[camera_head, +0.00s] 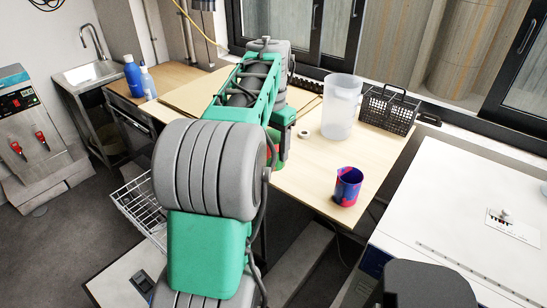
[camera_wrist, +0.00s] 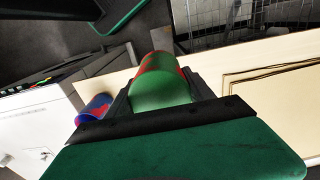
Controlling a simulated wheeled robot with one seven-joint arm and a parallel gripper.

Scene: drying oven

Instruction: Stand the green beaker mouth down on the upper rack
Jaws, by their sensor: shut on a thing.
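The green beaker, green with red patches, (camera_wrist: 163,86) is between the two dark fingers of my gripper (camera_wrist: 160,94) in the wrist view. My gripper is shut on it. In the head view my arm hides most of the beaker, and a small red and green part of it (camera_head: 277,161) shows beside the table's near edge. I cannot tell clearly which way its mouth faces. A white wire rack (camera_head: 138,204) shows left of my arm in the head view, partly hidden by the arm. I cannot tell whether it is the upper rack.
A blue and red beaker (camera_head: 348,187) stands on the wooden table (camera_head: 310,178). A frosted container (camera_head: 341,107) and a black basket (camera_head: 389,110) stand farther back. A white box-shaped appliance (camera_head: 455,225) is at the right. Bottles (camera_head: 133,77) and a sink (camera_head: 88,72) are at the far left.

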